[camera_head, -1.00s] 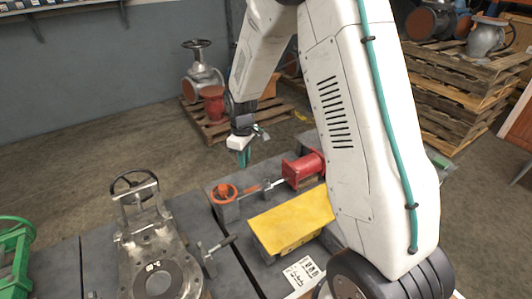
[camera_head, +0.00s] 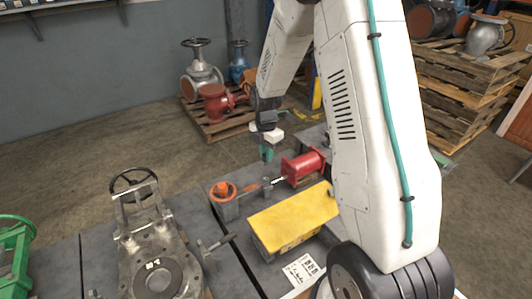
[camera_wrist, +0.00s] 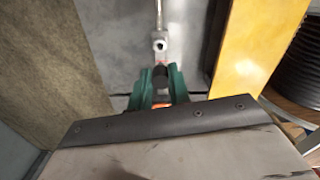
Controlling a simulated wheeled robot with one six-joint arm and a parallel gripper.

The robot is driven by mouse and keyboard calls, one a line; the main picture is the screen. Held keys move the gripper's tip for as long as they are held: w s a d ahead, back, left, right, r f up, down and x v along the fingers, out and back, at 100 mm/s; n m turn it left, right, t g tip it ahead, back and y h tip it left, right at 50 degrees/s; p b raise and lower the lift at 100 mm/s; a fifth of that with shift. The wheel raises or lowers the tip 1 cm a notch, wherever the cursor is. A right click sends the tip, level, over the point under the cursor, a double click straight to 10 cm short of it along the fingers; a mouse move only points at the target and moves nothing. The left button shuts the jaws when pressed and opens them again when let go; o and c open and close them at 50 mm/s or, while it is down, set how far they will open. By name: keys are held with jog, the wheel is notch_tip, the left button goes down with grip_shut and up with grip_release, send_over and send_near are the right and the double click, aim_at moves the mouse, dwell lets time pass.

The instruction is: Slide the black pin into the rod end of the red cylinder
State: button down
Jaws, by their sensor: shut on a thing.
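The red cylinder (camera_head: 303,167) lies on the dark table in the head view, its thin rod pointing left. In the wrist view the rod (camera_wrist: 159,14) ends in a grey rod end (camera_wrist: 160,45) with a round hole facing the camera. My gripper (camera_head: 267,153) hangs above the rod in the head view. In the wrist view its teal fingers (camera_wrist: 160,85) are shut on the black pin (camera_wrist: 160,76), just below the rod end in the picture. The pin looks apart from the hole; its height above it I cannot tell.
A yellow block (camera_head: 292,218) lies in front of the cylinder. An orange ring-shaped part (camera_head: 223,191) on a grey block is left of the rod. A grey valve fixture (camera_head: 152,250) stands at the left. Pallets with valves are behind.

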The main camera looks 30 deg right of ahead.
jog(key=shift+d, duration=0.2)
jog(key=shift+f, duration=2.9)
jog(key=shift+f, duration=1.75)
jog(key=c, duration=1.2)
grip_release()
jog(key=shift+c, duration=0.2)
notch_tip(320, 180, up, 8)
jog(key=shift+f, duration=0.1)
